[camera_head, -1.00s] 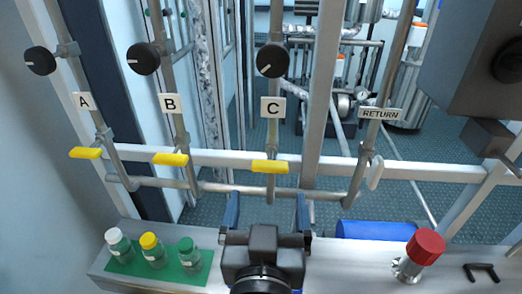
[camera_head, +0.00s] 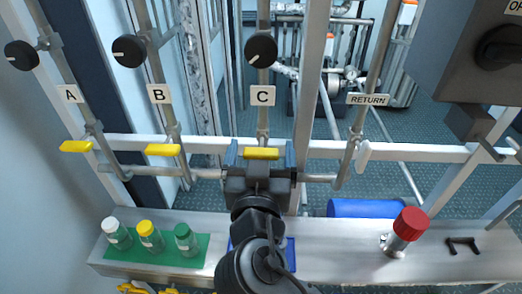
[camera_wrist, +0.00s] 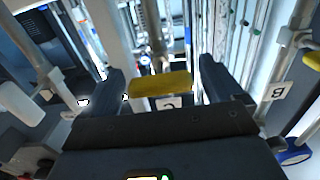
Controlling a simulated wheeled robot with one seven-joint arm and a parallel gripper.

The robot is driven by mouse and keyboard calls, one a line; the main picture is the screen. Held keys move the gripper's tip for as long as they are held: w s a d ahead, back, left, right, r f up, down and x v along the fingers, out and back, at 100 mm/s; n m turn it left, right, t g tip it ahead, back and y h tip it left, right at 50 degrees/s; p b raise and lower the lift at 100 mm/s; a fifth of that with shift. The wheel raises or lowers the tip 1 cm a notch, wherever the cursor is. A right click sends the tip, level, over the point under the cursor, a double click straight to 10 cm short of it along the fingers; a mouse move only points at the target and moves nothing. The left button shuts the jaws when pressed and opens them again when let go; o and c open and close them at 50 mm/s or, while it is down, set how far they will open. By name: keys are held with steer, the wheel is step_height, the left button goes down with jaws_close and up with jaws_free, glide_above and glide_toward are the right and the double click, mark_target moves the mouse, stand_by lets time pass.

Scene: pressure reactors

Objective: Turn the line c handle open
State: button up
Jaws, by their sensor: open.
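The yellow line C handle (camera_head: 262,153) lies crosswise on its pipe, below the label C (camera_head: 262,96). My gripper (camera_head: 262,155) is open, with one finger on each side of the handle. In the wrist view the handle (camera_wrist: 160,84) sits between the two fingertips, with gaps visible at both sides. My gripper (camera_wrist: 165,85) is not closed on it. The C label is partly hidden behind the handle there.
Yellow handles of line A (camera_head: 76,146) and line B (camera_head: 162,150) are to the left. The white return handle (camera_head: 363,151) is to the right. Capped bottles (camera_head: 150,237) stand on a green mat, and a red-capped fitting (camera_head: 405,232) is on the bench. A horizontal rail (camera_head: 215,146) runs behind the pipes.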

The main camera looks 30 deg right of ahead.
steer(key=shift+c, duration=0.3)
steer(key=c, duration=1)
steer(key=n, duration=0.4)
steer(key=shift+n+p, duration=0.3)
steer(key=n+p, duration=0.1)
steer(key=n, duration=0.3)
steer(key=shift+r+n+p, duration=0.1)
steer(key=shift+n+p, duration=0.2)
steer(key=n+p, duration=0.3)
steer(key=n, duration=0.2)
steer(key=shift+n+p, duration=1.05)
steer(key=shift+n, duration=0.85)
